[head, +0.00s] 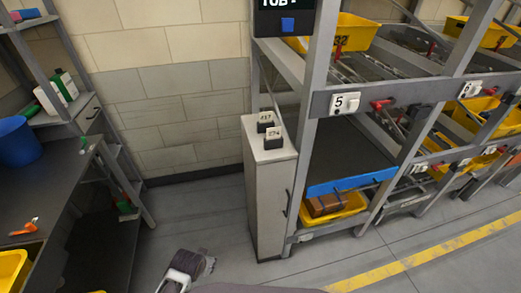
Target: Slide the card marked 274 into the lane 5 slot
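The card marked 274 (273,135) stands in a dark block-like base on top of the narrow grey cabinet (266,190). A second, similar card (265,118) stands just behind it; its number is hard to read. The lane 5 sign (345,103) is on the grey rack beam, to the right of the cards and higher up. I cannot clearly make out the slot by this sign. My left gripper (207,266) is low at the bottom edge, over the floor, apart from the cabinet and cards. Its fingers are too small and dark to read. My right gripper is out of view.
The conveyor rack holds yellow bins (345,31) above and a yellow bin with a brown box (348,209) below. A dark screen (284,18) hangs above the cabinet. A workbench with a blue bin (17,141) is at left. Open floor lies between bench and cabinet.

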